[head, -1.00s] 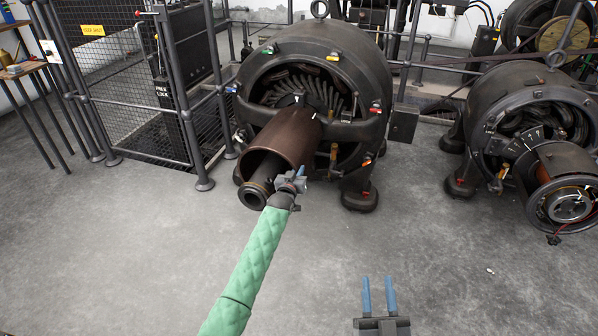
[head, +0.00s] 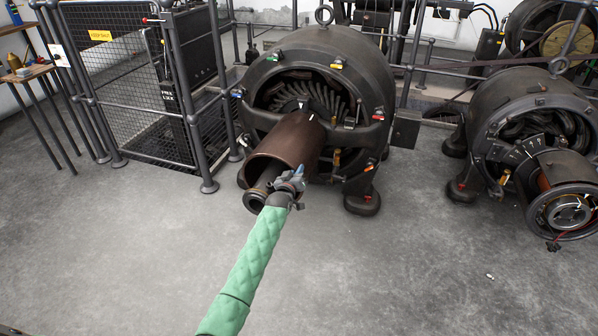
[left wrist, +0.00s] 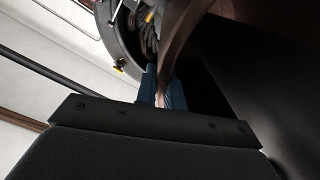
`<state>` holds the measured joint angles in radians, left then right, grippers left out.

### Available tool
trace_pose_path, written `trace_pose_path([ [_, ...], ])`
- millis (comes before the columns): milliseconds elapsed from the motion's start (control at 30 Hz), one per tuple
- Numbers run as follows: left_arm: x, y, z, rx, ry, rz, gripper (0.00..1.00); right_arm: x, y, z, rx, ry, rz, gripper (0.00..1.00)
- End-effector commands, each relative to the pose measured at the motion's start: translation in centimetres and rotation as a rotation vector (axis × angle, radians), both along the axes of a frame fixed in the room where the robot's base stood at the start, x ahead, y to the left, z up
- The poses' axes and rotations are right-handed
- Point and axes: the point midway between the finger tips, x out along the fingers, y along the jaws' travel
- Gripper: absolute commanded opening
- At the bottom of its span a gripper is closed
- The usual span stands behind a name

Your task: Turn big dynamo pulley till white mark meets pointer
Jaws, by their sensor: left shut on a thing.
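The big dynamo (head: 385,85) is a dark round machine in the middle of the head view. Its brown pulley (head: 292,140) is a wide drum facing me, with a thick shaft end below it. A small light pointer (head: 303,105) shows above the pulley's back edge. A pale mark (head: 318,116) appears on the pulley to its right, apart from it. My left gripper (head: 297,172) is shut on the pulley's front rim at the lower right. In the left wrist view the brown rim (left wrist: 172,62) passes between the blue fingers (left wrist: 160,88). My right gripper is out of view.
A smaller dynamo (head: 500,95) with its own pulley stands at the right. A mesh cage (head: 115,85) and a railing post (head: 209,185) stand at the left, with a small wooden stand beyond.

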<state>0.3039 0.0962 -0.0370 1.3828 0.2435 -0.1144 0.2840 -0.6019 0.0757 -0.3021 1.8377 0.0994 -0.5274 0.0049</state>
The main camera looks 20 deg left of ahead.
Motion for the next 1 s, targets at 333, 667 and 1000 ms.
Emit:
trace_pose_path([
  [333,0.0,0.7,0.9,-0.071,0.002,0.001,0.00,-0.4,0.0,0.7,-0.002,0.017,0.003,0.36],
  [667,0.0,0.9,1.1,-0.106,0.003,0.000,0.00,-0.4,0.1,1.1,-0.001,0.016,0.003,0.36],
  [1000,0.0,1.0,1.2,-0.111,0.003,0.001,0.00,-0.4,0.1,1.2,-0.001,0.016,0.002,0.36],
])
